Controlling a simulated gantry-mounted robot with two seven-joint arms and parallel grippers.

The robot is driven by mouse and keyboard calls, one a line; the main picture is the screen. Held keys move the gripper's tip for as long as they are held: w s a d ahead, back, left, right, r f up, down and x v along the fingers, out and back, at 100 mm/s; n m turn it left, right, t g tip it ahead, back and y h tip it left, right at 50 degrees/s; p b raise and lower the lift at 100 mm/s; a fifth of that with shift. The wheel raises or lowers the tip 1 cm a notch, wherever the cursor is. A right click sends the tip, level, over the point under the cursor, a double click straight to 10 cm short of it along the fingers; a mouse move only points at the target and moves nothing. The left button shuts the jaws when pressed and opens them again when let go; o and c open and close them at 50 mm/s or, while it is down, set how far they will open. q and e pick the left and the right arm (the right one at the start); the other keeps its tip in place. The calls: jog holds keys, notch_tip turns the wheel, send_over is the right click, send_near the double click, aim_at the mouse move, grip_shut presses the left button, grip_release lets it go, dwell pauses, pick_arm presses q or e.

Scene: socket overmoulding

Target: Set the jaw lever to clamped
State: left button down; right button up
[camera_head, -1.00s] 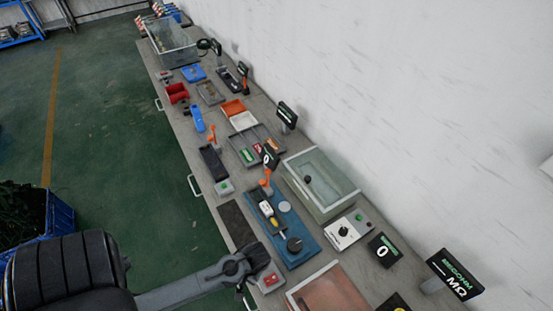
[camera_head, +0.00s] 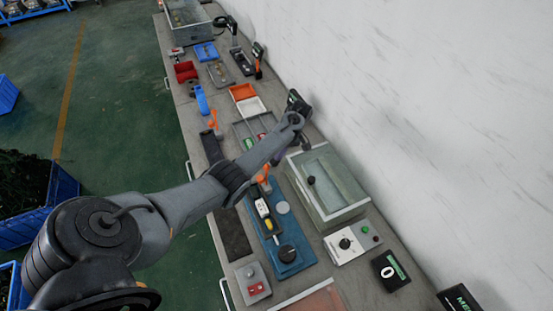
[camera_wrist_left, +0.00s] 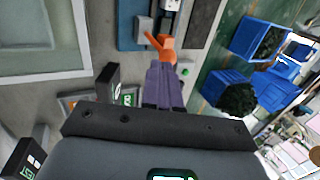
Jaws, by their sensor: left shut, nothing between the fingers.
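The blue fixture (camera_head: 290,262) lies on the bench with a white-and-black part and a round black knob on it. An orange lever (camera_head: 264,179) stands at its far end, partly hidden behind my left arm. In the left wrist view the orange lever (camera_wrist_left: 154,42) shows just beyond the fingertips, with the blue fixture (camera_wrist_left: 125,25) beside it. My left gripper (camera_head: 277,160) hangs at the lever's far side, its fingers close together and empty. Its purple fingers show in the left wrist view (camera_wrist_left: 163,68). Whether they touch the lever I cannot tell. My right gripper is not in view.
A glass-lidded box (camera_head: 335,180) stands right of the fixture, with a white knob panel (camera_head: 346,243) nearer. A second orange lever (camera_head: 212,120) stands farther back by a dark tray. A grey tray (camera_head: 243,130) lies partly under my arm. A dark mat (camera_head: 234,235) lies left of the fixture.

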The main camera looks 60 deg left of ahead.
pick_arm(q)
jog(key=w+r+t, duration=0.1)
jog(key=w+r, duration=0.4)
jog(key=r, duration=0.1)
jog(key=shift+a+t+b, duration=0.3)
jog(key=shift+a+t, duration=0.1)
jog(key=shift+f, duration=0.1)
jog(key=s+f+p, duration=0.3)
jog(key=s+f, duration=0.3)
jog(key=f, duration=0.4)
jog(key=shift+s+a+f, duration=0.2)
jog(key=shift+s+a, duration=0.05)
jog(key=shift+a, duration=0.1)
